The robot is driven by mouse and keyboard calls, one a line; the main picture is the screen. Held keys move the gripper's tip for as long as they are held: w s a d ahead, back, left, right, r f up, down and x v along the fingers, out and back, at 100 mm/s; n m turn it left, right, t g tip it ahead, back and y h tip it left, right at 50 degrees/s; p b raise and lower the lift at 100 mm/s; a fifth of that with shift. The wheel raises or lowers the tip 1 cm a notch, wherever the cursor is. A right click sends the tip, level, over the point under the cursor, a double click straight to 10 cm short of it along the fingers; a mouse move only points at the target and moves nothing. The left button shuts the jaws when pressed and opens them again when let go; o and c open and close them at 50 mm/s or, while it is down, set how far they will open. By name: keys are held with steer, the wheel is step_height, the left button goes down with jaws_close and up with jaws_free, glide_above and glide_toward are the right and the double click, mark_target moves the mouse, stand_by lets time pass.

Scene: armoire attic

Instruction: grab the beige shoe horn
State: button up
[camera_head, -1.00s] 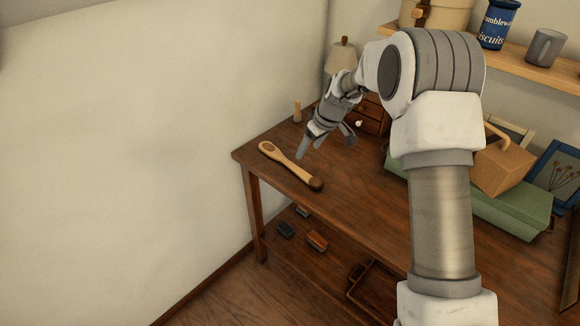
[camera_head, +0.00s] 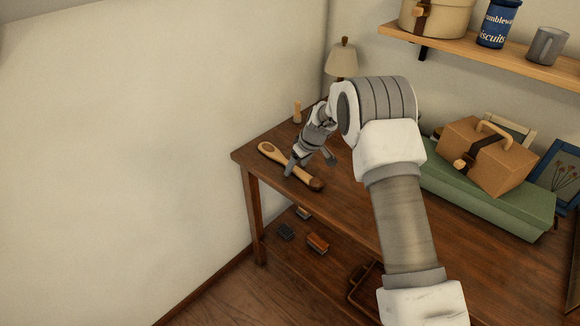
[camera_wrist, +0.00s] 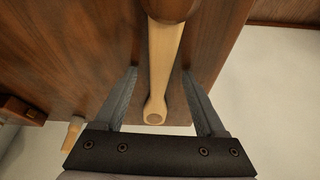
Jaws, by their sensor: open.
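The beige shoe horn (camera_head: 271,152) lies on the wooden table near its left front edge. It has a rounded pale end at the left and a dark brown end at the right. My gripper (camera_head: 310,166) is over its middle, pointing down. In the wrist view the pale shaft of the shoe horn (camera_wrist: 164,55) runs between the two spread fingers of my gripper (camera_wrist: 160,76), with a gap on each side. The fingers are open and hold nothing. Whether the fingertips reach the tabletop is hard to tell.
The wooden table (camera_head: 345,200) is mostly clear around the shoe horn. A small wooden peg (camera_head: 297,112) and a lamp (camera_head: 342,60) stand behind. A tan case (camera_head: 485,160) rests on a green box (camera_head: 480,205) at the right. A shelf (camera_head: 480,55) hangs above.

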jaws_close()
steer(key=shift+r, duration=0.15)
stand_by(0.4)
